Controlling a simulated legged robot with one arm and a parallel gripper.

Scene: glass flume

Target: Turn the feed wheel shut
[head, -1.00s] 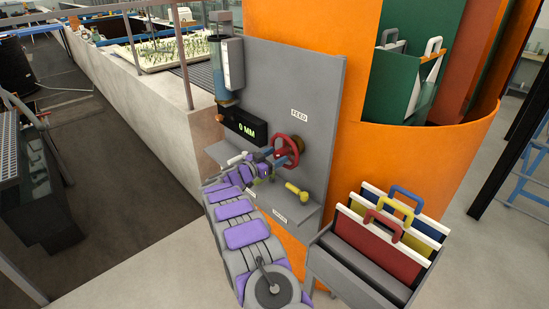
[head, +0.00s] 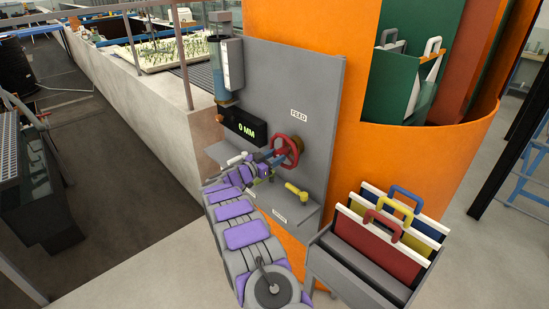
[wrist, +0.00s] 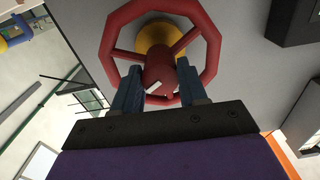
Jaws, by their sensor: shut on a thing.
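The red feed wheel (head: 290,148) stands on the grey panel (head: 322,85) below the FEED label. In the wrist view the wheel (wrist: 203,22) shows as a red many-sided ring with spokes, a red hub and a yellow boss behind it. My gripper (wrist: 157,82) is shut on the wheel's hub, with one blue finger on each side. A small white mark shows on the hub. In the head view my gripper (head: 272,157) meets the wheel from the lower left, and my arm partly hides the panel's lower part.
A display (head: 245,128) reading 0 MM sits left of the wheel. A yellow handle (head: 296,189) sticks out below right of the wheel. A rack (head: 350,270) of coloured boards stands at the lower right, before the orange column (head: 300,20).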

